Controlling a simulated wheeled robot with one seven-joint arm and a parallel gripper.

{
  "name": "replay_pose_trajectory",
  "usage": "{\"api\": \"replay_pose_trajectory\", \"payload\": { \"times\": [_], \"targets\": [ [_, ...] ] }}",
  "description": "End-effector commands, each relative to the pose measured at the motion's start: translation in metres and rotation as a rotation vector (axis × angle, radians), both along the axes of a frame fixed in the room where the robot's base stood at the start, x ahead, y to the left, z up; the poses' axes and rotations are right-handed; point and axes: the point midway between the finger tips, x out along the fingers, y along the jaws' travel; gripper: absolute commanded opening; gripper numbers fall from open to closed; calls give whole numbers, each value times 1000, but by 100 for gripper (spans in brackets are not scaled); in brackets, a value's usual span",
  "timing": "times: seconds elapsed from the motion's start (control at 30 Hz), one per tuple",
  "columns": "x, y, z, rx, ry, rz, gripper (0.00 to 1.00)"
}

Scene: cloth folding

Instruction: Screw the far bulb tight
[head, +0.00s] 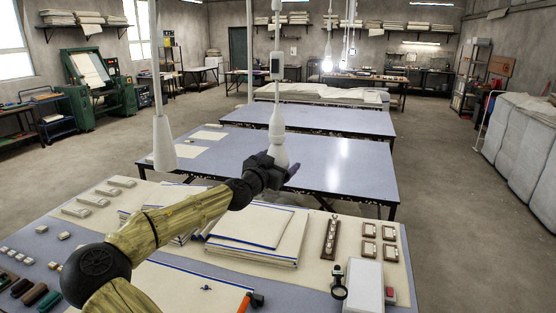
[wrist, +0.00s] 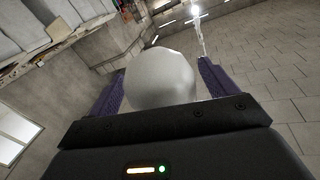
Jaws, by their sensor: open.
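A white hanging lamp fitting (head: 277,118) hangs on a pale rod over the tables, and its lower white end runs down behind my gripper (head: 278,172). In the wrist view a rounded pale bulb (wrist: 160,78) stands between the two purple fingers of my gripper (wrist: 160,70). The fingers are open, one on each side of the bulb; I cannot tell whether either touches it. The thread and socket are hidden from the wrist view. A second hanging fitting with a white cone-shaped lower end (head: 164,148) is to the left, apart from my gripper.
A lit lamp (head: 327,65) hangs farther back. The near table (head: 60,237) holds stacked cloth sheets (head: 258,232), small blocks and a white box (head: 364,284). Blue-topped tables (head: 345,172) stand behind. Open floor (head: 445,195) lies to the right.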

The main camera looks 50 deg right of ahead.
Motion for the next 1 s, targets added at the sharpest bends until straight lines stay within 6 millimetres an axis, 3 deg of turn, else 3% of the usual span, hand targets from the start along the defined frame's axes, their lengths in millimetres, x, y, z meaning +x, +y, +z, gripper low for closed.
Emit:
{"api": "replay_pose_trajectory", "payload": {
  "times": [0.2,0.43,1.0],
  "targets": [
    [0,0,0,0,0,1,85],
    [0,0,0,0,1,1,42],
    [0,0,-2,0,-3,70,42]
  ]
}}
